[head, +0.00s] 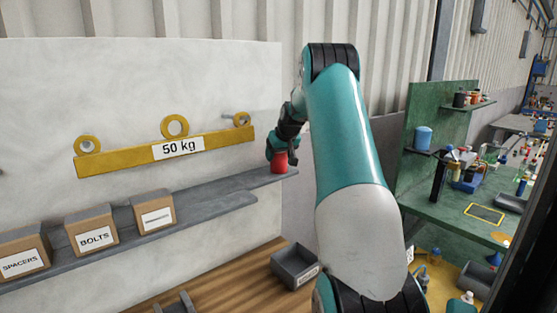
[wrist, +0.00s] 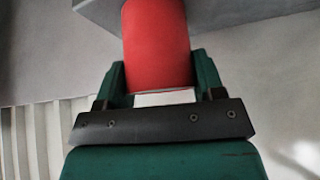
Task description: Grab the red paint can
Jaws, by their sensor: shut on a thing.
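The red paint can (head: 279,162) is at the right end of the grey wall shelf in the head view. In the wrist view the red can (wrist: 157,45) fills the space between the two green fingers. My gripper (head: 278,152) is shut on the can; in the wrist view the fingers (wrist: 160,88) press on its two sides. The can looks upright in the head view. Whether its base touches the shelf cannot be told.
The grey shelf (head: 215,202) carries several cardboard boxes, one marked BOLTS (head: 91,231). A yellow 50 kg bar (head: 115,162) is on the wall above. A grey bin (head: 296,266) sits on the wooden surface below. A green workbench (head: 455,217) with many items stands at the right.

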